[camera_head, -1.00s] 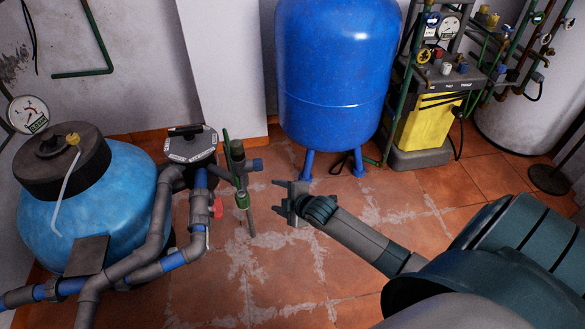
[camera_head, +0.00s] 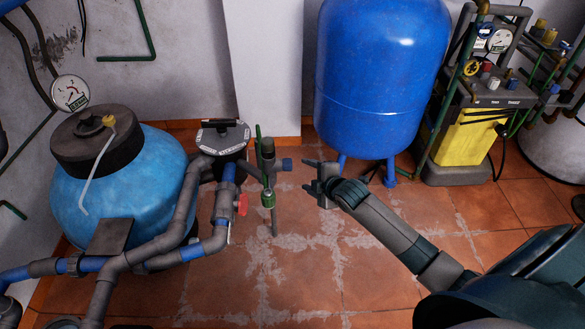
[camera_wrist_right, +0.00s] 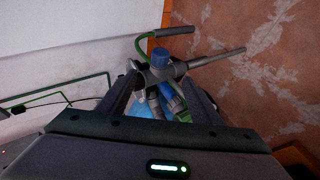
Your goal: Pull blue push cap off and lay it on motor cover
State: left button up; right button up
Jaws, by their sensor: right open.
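The blue push cap (camera_head: 287,164) sits on the right-hand end of a grey pipe fitting beside the dark pump. It also shows in the right wrist view (camera_wrist_right: 160,56), facing me between and beyond the fingers. My right gripper (camera_head: 308,175) is open and empty, just to the right of the cap with its fingers pointing at it, apart from it in the head view. A dark round housing with a pale-rimmed top (camera_head: 222,137) stands left of the fitting; I cannot tell for sure whether it is the motor cover. My left gripper is out of view.
A thin grey rod hangs below the fitting, with a green valve part (camera_head: 267,199) and a red handle (camera_head: 242,204) nearby. A light-blue tank (camera_head: 155,180) stands left, a tall blue tank (camera_head: 380,80) behind my gripper. The tiled floor (camera_head: 310,270) in front is clear.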

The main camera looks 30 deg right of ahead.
jog(key=b, duration=0.1)
send_near(289, 166)
jog(key=x, duration=0.3)
jog(key=b+x, duration=0.2)
jog(key=x, duration=0.4)
jog(key=shift+w+f, duration=0.15)
jog(key=shift+w, duration=0.05)
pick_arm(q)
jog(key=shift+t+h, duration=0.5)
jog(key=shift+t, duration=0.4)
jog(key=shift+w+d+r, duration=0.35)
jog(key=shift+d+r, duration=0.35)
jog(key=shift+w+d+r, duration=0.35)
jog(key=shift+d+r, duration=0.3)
pick_arm(e)
jog(key=shift+w+f, duration=0.25)
jog(key=shift+w, duration=0.25)
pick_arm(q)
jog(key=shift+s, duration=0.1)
pick_arm(e)
jog(key=shift+c, duration=1.3)
jog(key=c, duration=1)
